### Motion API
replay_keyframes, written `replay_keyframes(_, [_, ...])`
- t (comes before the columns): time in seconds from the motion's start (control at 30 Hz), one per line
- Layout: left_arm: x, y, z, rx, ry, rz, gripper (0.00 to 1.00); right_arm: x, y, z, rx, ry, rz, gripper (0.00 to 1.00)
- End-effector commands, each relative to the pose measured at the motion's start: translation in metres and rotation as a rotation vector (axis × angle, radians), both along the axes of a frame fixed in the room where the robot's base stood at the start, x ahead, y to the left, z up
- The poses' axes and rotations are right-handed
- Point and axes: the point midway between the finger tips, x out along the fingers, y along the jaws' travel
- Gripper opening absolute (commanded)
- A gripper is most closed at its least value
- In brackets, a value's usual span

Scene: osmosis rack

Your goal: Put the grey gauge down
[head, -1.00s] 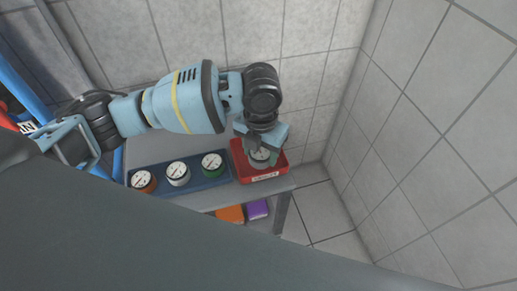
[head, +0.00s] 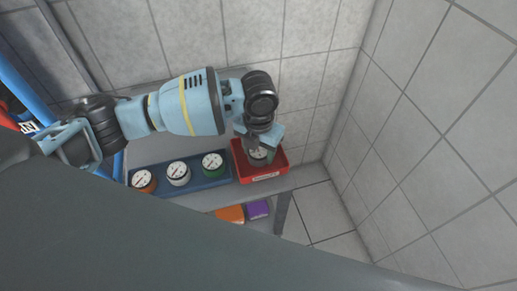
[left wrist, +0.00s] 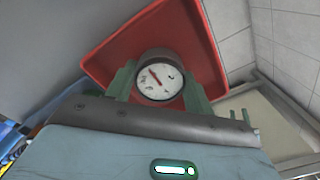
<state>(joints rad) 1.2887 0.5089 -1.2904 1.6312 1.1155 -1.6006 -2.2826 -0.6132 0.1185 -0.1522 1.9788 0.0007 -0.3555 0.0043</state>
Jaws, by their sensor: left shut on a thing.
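The grey gauge (head: 257,156) has a white round dial and is over the red tray (head: 281,172) in the head view. My left gripper (head: 260,145) is shut on it, coming from above. In the left wrist view the gauge (left wrist: 158,76) sits between the two green fingers of the left gripper (left wrist: 160,84), with the red tray (left wrist: 108,56) behind it. Whether its base touches the tray floor cannot be told. My right gripper is not in view.
A blue tray (head: 202,184) left of the red one holds an orange gauge (head: 143,181), a white gauge (head: 178,173) and a green gauge (head: 213,164). Orange (head: 231,213) and purple (head: 258,208) items lie below the shelf. A tiled wall (head: 430,130) stands at right.

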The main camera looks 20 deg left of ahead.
Motion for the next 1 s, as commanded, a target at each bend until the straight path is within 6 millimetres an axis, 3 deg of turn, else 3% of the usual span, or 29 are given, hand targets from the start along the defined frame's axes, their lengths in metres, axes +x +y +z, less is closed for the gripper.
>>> replay_keyframes(0.03, [0.0, 0.0, 0.0, 0.0, 0.0, 0.0, 0.16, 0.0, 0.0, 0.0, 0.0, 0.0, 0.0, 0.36])
replay_keyframes(0.07, [0.0, 0.0, -0.001, 0.0, 0.0, 0.0, 0.53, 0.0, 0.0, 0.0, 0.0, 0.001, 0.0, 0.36])
replay_keyframes(0.23, [0.0, 0.0, 0.0, 0.0, 0.0, 0.0, 0.74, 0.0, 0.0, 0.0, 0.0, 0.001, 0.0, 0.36])
replay_keyframes(0.63, [0.001, 0.0, 0.009, -0.002, -0.003, 0.0, 0.74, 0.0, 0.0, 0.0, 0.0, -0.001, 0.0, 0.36])
replay_keyframes(1.0, [0.001, -0.001, 0.078, -0.001, -0.004, 0.0, 0.74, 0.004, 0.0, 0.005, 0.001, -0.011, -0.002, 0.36])
